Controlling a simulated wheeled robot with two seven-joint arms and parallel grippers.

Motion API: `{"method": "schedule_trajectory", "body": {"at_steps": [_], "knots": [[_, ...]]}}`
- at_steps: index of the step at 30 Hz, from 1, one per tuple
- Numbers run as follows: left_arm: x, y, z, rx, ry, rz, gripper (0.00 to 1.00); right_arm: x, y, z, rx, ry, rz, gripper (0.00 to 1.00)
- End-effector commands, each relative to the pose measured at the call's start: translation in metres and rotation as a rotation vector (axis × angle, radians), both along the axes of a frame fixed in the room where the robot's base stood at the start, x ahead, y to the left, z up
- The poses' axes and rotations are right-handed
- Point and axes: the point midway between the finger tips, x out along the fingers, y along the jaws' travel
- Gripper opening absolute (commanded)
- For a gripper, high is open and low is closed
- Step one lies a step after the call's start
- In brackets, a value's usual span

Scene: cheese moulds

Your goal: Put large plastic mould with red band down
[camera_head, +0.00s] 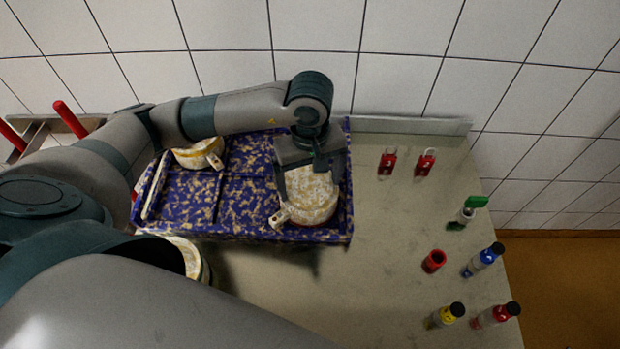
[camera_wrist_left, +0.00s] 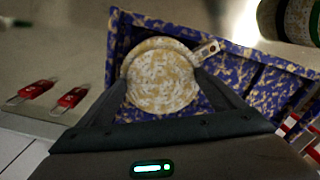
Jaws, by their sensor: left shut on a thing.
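The large mould (camera_head: 308,192) is a round, pale, speckled pot with a small side handle and a trace of red near its lower edge. My left gripper (camera_head: 309,172) is shut on it, one finger on each side. In the left wrist view the mould (camera_wrist_left: 160,82) lies between the fingers, its handle pointing to the upper right. It is over the right part of a blue speckled tray (camera_head: 233,191); I cannot tell whether it touches the tray floor. The red band is mostly hidden. My right gripper is not in view.
Another mould (camera_head: 199,154) sits in the tray's back left. A third mould (camera_head: 188,259), partly hidden by my arm, stands in front. The table between is clear.

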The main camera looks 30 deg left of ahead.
Motion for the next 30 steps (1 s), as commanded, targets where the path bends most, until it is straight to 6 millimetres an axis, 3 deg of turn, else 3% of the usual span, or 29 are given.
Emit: {"method": "schedule_trajectory", "body": {"at_steps": [6, 7, 8, 22, 30], "knots": [[0.000, 0.000, -0.003, 0.000, 0.000, 0.000, 0.40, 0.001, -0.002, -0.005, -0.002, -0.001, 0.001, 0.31], [0.000, 0.000, -0.002, 0.000, 0.000, 0.000, 0.96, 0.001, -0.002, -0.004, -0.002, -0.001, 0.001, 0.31], [0.000, 0.000, -0.002, 0.000, 0.000, 0.000, 1.00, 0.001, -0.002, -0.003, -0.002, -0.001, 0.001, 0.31], [0.001, 0.000, 0.002, -0.001, -0.001, 0.000, 1.00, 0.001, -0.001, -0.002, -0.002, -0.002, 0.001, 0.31], [0.002, 0.000, 0.033, -0.002, -0.005, 0.000, 1.00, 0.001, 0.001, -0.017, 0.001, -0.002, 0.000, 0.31]]}}
